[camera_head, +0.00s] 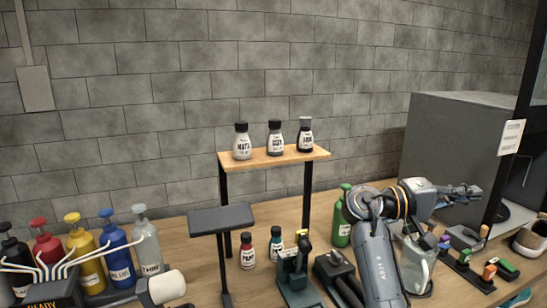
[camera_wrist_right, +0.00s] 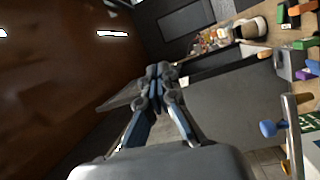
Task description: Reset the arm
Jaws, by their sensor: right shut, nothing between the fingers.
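My right arm (camera_head: 375,250) rises from the bottom right of the head view and bends to the right at its wrist. My right gripper (camera_head: 470,191) points right, held above the workbench in front of the dark grey box. Its fingers are shut and empty. In the right wrist view the gripper (camera_wrist_right: 158,72) shows with its fingertips together and nothing between them. My left arm and gripper are not in view.
A wooden shelf (camera_head: 268,158) holds three bottles. Several pump bottles (camera_head: 80,257) stand at the left, and a green bottle (camera_head: 342,220) stands beside my right arm. A large grey box (camera_head: 450,140) stands behind the gripper.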

